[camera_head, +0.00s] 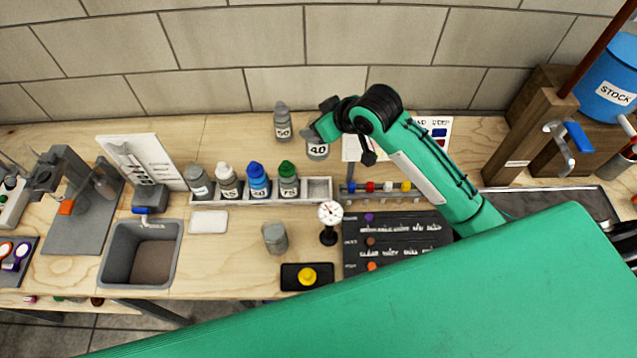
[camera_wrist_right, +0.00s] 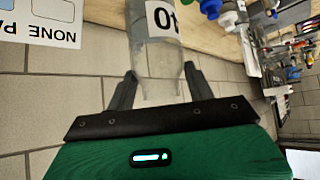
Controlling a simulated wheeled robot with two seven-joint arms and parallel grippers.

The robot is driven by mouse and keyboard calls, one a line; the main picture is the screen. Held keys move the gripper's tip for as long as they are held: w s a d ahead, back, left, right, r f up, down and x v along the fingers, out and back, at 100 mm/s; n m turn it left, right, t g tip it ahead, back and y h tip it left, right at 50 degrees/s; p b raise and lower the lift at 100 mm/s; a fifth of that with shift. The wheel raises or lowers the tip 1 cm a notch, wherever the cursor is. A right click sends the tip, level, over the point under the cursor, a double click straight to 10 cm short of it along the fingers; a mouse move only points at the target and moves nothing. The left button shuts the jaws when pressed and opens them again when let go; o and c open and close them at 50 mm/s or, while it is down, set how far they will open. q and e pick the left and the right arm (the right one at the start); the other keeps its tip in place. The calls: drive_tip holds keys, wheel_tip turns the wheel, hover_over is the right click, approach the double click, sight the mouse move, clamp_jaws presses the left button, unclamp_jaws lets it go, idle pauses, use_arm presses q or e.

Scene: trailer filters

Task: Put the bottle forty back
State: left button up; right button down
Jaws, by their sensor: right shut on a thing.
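The bottle forty (camera_head: 317,150) is a grey bottle with a white label reading 40, near the back of the bench. My right gripper (camera_head: 322,132) is shut on it from above. In the right wrist view the bottle (camera_wrist_right: 155,60) sits between the two fingers of the right gripper (camera_wrist_right: 158,90), its label partly cut off. Whether its base touches the bench I cannot tell. A white rack (camera_head: 319,189) holds several bottles in a row, and its right end slot is empty. The left gripper is not in view.
A grey bottle marked 50 (camera_head: 283,122) stands just left of bottle forty. A small gauge (camera_head: 329,220) and a grey jar (camera_head: 275,238) stand in front of the rack. A sink (camera_head: 141,252) is at left.

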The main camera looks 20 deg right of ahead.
wheel_tip(320, 180, down, 19)
drive_tip(key=p, duration=0.4)
drive_tip(key=shift+f, duration=0.1)
drive_tip(key=c, duration=0.6)
unclamp_jaws()
drive_tip(key=shift+o, duration=0.2)
drive_tip(key=b+v, duration=0.2)
drive_tip(key=v, duration=1)
drive_tip(key=shift+b, duration=0.3)
